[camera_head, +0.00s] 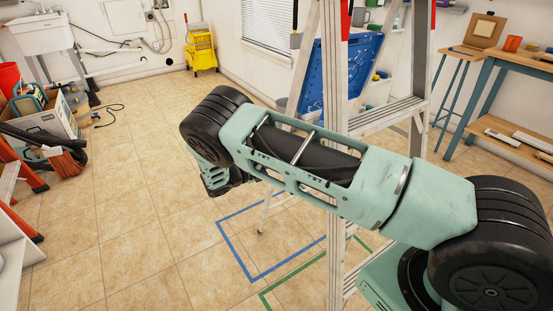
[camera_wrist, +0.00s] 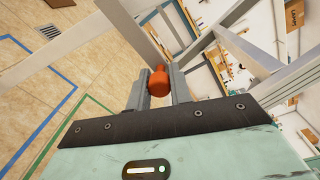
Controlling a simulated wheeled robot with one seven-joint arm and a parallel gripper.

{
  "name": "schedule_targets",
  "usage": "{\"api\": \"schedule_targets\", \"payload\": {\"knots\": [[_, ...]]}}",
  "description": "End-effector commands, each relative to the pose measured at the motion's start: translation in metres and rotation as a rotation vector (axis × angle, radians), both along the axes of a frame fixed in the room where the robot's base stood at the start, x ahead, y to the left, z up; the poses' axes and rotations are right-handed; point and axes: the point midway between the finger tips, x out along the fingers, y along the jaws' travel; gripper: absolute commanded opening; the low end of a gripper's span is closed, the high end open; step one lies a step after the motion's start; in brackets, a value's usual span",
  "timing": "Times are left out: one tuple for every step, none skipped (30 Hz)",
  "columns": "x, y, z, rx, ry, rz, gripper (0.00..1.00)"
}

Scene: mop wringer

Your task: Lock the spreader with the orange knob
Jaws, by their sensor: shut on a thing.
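The orange knob (camera_wrist: 158,82) sits between the two fingers of my gripper (camera_wrist: 156,88) in the wrist view. The fingers are shut on it, one on each side. Metal ladder rails and braces lie just beyond the knob in that view. In the head view the aluminium stepladder (camera_head: 335,120) stands upright on the right, with a blue tray (camera_head: 343,72) at its upper part. My arm crosses in front of the ladder and hides part of it. The knob, the spreader's joint and my gripper's fingers cannot be made out in the head view.
Blue (camera_head: 252,279) and green (camera_head: 268,297) tape outlines mark the floor near the ladder. A yellow mop bucket (camera_head: 202,50) stands at the back wall. A workbench (camera_head: 510,58) is at the right. Bins and a broom (camera_head: 60,160) are at the left. The middle floor is clear.

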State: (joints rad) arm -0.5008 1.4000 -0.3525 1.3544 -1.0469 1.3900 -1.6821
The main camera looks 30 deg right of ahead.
Motion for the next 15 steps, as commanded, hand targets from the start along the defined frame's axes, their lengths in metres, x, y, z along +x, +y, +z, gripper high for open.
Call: {"api": "schedule_targets", "payload": {"knots": [[0.0002, 0.0019, -0.0037, 0.007, 0.004, 0.006, 0.00], [0.0001, 0.0020, -0.0038, 0.008, 0.005, 0.006, 0.00], [0.0000, 0.0020, -0.0041, 0.008, 0.005, 0.006, 0.00], [0.0000, 0.0020, -0.0042, 0.008, 0.005, 0.006, 0.00], [0.0000, 0.0020, -0.0044, 0.009, 0.005, 0.006, 0.00], [-0.0001, 0.0021, -0.0047, 0.009, 0.005, 0.006, 0.00], [-0.0001, 0.0021, -0.0049, 0.009, 0.005, 0.006, 0.00], [-0.0002, 0.0021, -0.0051, 0.010, 0.005, 0.007, 0.00], [-0.0002, 0.0021, -0.0053, 0.010, 0.005, 0.007, 0.23], [-0.0002, 0.0022, -0.0055, 0.011, 0.006, 0.007, 0.32], [-0.0002, 0.0021, -0.0055, 0.010, 0.006, 0.007, 0.40], [-0.0003, 0.0019, -0.0052, 0.009, 0.005, 0.006, 0.42], [-0.0004, 0.0018, -0.0049, 0.009, 0.005, 0.006, 0.42], [-0.0004, 0.0016, -0.0046, 0.008, 0.005, 0.006, 0.42], [-0.0003, 0.0015, -0.0043, 0.008, 0.004, 0.005, 0.42]]}}
